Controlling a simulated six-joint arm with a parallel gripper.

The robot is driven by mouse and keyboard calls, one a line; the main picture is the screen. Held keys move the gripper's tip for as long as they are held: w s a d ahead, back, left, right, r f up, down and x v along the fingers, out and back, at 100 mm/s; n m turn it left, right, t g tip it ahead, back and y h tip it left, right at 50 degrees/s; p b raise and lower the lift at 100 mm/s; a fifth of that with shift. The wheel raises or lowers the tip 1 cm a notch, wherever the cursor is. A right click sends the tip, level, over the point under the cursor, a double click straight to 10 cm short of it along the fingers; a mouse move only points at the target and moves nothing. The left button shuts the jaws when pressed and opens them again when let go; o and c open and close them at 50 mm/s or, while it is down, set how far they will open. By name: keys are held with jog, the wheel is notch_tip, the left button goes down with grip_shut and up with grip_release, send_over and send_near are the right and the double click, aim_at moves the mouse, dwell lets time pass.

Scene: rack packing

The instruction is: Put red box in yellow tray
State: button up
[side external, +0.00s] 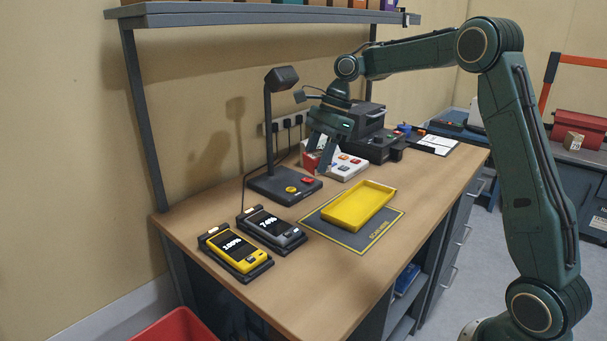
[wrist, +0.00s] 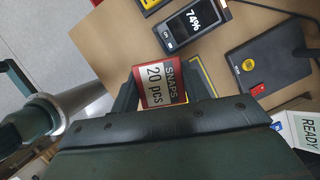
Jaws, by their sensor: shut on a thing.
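The red box, with a white label reading "SNAPS 20 pcs" (wrist: 160,84), is held between the fingers of my gripper (wrist: 163,92) in the wrist view. In the side view my gripper (side external: 322,158) points down above the back of the bench, with a small red and white patch beside its fingers. The fingers partly hide the box there. The empty yellow tray (side external: 358,206) lies on a dark mat, in front of and to the right of my gripper. The box is apart from the tray.
Two handheld devices (side external: 236,252) (side external: 272,228) lie at the front left. A black machine (side external: 375,135) stands behind.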

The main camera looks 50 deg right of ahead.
jog(key=w+d+m+t, duration=0.1)
jog(key=d+m, duration=0.4)
jog(key=d, duration=0.6)
jog(key=m+t+h, duration=0.2)
jog(key=m, duration=0.3)
send_over(358, 203)
jog(key=s, duration=0.1)
jog(key=f, duration=1.5)
jog(key=shift+s+d+f, duration=0.1)
jog(key=shift+s+d, duration=0.05)
jog(key=shift+d, duration=0.1)
jog(key=shift+f, duration=0.15)
jog(key=shift+f, duration=2)
jog(key=shift+f, duration=0.1)
jog(key=o, duration=1)
